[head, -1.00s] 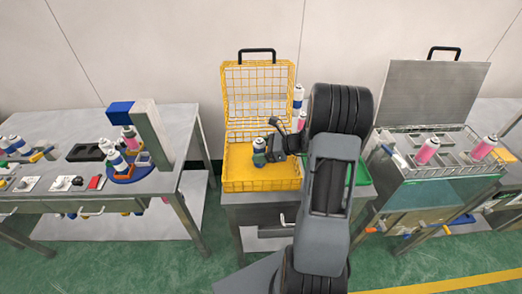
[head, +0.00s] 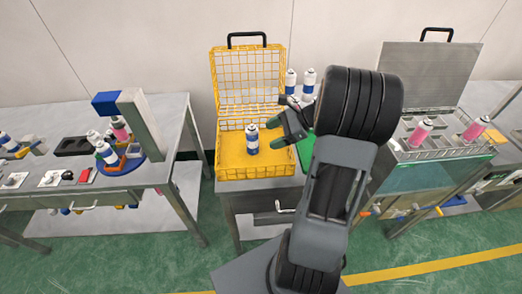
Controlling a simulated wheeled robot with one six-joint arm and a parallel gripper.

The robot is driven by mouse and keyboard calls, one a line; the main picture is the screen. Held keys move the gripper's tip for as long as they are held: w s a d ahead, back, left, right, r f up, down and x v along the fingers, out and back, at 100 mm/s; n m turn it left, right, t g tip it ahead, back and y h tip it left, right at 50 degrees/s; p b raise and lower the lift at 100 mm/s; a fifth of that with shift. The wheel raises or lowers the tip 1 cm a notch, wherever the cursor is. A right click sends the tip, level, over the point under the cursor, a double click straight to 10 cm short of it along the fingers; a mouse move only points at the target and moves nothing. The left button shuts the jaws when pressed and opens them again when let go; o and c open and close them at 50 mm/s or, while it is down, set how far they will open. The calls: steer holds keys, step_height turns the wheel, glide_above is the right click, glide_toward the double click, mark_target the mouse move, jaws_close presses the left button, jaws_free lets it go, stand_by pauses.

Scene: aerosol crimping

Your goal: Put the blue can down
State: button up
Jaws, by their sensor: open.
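The blue can (head: 252,139), white on top with a blue band, stands upright on the floor of the yellow wire crate (head: 232,172). The crate's mesh lid is raised behind it. My gripper (head: 278,128) is open, just right of the can and apart from it, with its green-tipped fingers pointing left over the crate's right side. My arm hides part of the table to the right of the crate.
Two more blue-and-white cans (head: 309,80) stand behind the crate's right side. The rotary crimping station (head: 130,160) is on the left table. A wire rack (head: 445,150) with pink cans and a raised lid is at the right.

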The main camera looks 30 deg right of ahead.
steer(key=s+a+n+g+h, duration=0.1)
steer(key=a+n, duration=0.1)
steer(key=s+a+r+n+g+h, duration=0.1)
steer(key=a+n, duration=0.1)
steer(key=a, duration=0.1)
steer(key=s+a+r+n+g+h, duration=0.1)
steer(key=a+n, duration=0.2)
steer(key=shift+s+a, duration=0.2)
steer(key=shift+s, duration=0.15)
steer(key=s+a+r+n+t+h, duration=0.2)
steer(key=s+a+n+h, duration=0.3)
steer(key=n, duration=0.9)
steer(key=shift+s+a+r+h, duration=0.15)
steer(key=shift+s+r+h, duration=0.25)
steer(key=shift+s+h, duration=0.8)
steer(key=shift+w, duration=0.1)
steer(key=shift+c, duration=0.5)
